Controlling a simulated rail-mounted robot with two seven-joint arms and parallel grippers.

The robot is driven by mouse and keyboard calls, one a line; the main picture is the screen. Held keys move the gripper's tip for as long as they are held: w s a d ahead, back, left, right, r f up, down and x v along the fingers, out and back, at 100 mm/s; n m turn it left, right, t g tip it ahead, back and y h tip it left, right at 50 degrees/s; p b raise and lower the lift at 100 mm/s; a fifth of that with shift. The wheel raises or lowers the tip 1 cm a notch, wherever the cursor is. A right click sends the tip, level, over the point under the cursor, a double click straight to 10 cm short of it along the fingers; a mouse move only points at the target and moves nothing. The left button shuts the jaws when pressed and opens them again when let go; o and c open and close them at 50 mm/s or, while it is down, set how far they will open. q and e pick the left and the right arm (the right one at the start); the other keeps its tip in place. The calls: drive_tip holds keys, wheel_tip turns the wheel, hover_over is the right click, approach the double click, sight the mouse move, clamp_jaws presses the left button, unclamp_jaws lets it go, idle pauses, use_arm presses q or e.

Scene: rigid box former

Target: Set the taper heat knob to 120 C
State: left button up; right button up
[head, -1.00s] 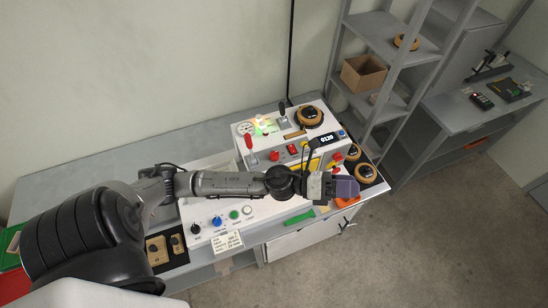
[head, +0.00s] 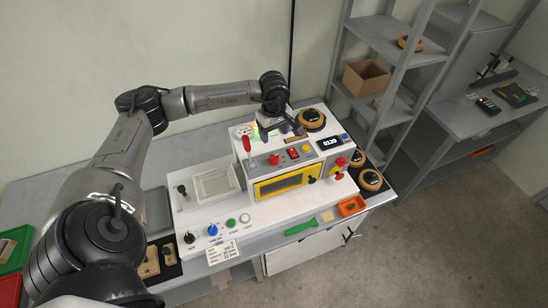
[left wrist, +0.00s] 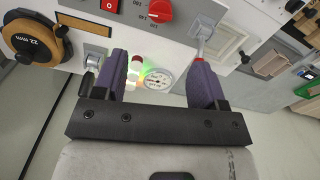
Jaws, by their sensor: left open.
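The machine (head: 245,190) has a display (head: 329,143) that appears to read 0120. Red knobs (head: 341,162) sit at its right end near the display; a blue knob (head: 212,230) is on the front. My left gripper (head: 268,130) is over the back of the machine, away from these knobs. In the left wrist view its purple fingers (left wrist: 158,66) are apart and empty, with a round gauge (left wrist: 158,78) showing between them. A red rotary switch (left wrist: 158,11) shows beyond. My right gripper is not in view.
Tape rolls (head: 310,119) sit at the machine's back right. Shelves (head: 385,70) stand at the right.

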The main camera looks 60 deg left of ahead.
sight(274, 156)
use_arm(q)
wheel_tip(274, 156, down, 13)
drive_tip(key=shift+r+p, duration=0.1)
drive_tip(key=shift+p, duration=0.95)
drive_tip(key=c, duration=0.9)
